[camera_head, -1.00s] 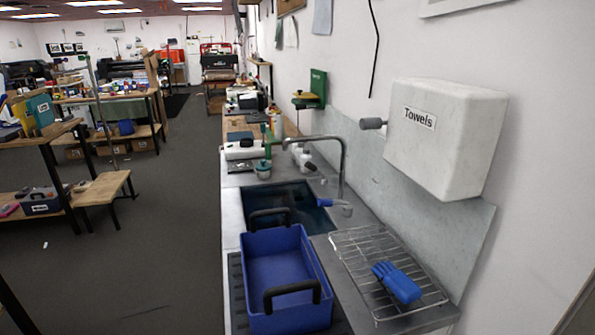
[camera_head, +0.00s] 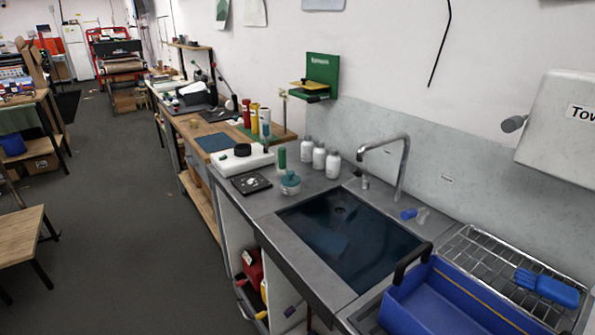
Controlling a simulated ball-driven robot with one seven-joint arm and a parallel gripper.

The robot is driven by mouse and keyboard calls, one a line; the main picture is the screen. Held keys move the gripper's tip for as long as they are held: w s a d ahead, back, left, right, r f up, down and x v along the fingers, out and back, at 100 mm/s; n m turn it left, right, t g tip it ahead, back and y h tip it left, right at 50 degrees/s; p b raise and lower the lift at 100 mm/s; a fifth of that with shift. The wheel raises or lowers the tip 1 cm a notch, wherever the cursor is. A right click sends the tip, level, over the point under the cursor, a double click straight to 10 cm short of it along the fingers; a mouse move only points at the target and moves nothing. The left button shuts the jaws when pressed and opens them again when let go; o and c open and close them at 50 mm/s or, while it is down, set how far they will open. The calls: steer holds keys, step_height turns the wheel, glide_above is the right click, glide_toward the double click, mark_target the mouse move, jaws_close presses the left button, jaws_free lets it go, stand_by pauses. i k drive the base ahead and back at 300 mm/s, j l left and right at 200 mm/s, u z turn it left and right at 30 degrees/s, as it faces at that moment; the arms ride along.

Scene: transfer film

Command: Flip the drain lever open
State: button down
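A sink with a dark, wet-looking basin (camera_head: 365,262) is set in the grey counter. A round drain (camera_head: 340,210) shows faintly at the basin's far end. A curved metal tap (camera_head: 404,165) stands at the sink's wall side. A small lever with a blue grip (camera_head: 408,214) and a pale fitting sits on the counter's wall side, right of the tap's foot. It lies low and points left, toward the basin; I cannot tell whether it is open or shut. My gripper is not in view.
A blue tray (camera_head: 438,300) with a black handle stands at the sink's near right. A wire rack (camera_head: 490,250) holds a blue glove-like item (camera_head: 546,287). White bottles (camera_head: 319,158) and a small teal pot (camera_head: 290,182) stand behind the sink. Floor to the left (camera_head: 150,250) is clear.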

mark_target(356, 171)
steer(key=i+j, duration=0.1)
steer(key=j, duration=0.25)
steer(key=i+j, duration=0.15)
steer(key=j, duration=0.15)
steer(key=i+j, duration=0.1)
steer(key=j, duration=0.25)
steer(key=i+j, duration=0.1)
steer(key=j, duration=0.25)
